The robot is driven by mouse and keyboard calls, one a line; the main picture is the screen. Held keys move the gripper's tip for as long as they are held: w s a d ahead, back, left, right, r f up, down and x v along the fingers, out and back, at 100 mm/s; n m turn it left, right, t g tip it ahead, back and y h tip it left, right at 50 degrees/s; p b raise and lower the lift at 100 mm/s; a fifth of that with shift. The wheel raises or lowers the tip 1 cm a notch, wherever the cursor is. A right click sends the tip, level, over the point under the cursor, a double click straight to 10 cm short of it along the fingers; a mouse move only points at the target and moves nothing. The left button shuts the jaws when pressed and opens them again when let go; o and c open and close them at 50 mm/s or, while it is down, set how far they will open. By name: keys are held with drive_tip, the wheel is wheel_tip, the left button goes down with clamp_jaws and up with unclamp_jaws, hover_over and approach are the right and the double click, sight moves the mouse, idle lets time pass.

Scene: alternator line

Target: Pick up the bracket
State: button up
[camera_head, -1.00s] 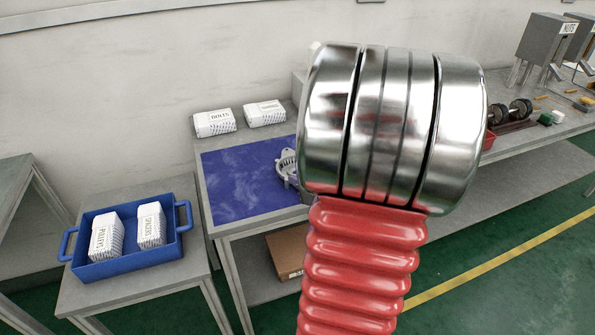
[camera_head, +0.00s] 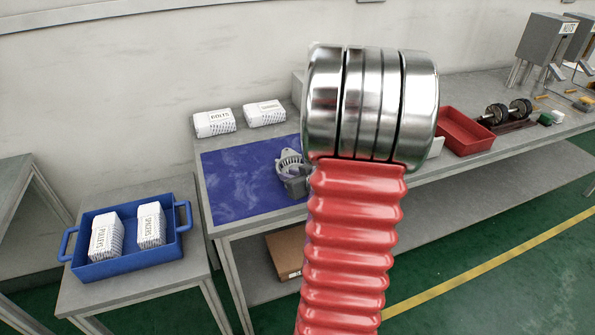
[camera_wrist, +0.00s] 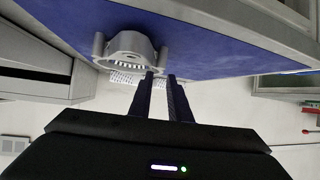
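The bracket (camera_head: 290,160) is a round, light grey metal part with lugs, lying on the blue mat (camera_head: 235,180) beside my arm. In the wrist view, which looks upside down, the bracket (camera_wrist: 128,45) shows as a ring with slots and a lug on each side. My gripper (camera_wrist: 161,76) has its two dark fingers apart with a narrow, empty gap between them. The fingertips are close to the bracket's right-hand lug in that view; I cannot tell whether they touch it. In the head view my arm hides the gripper or most of it.
White boxes (camera_head: 214,123) stand behind the mat. A blue tray (camera_head: 128,269) with two white boxes stands on a lower table at left. A red tray (camera_head: 465,132) and a dark shafted part (camera_head: 508,112) lie on the bench at right. The mat's left side is clear.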

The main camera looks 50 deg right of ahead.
drive_tip(key=shift+x, duration=2.55)
clamp_jaws()
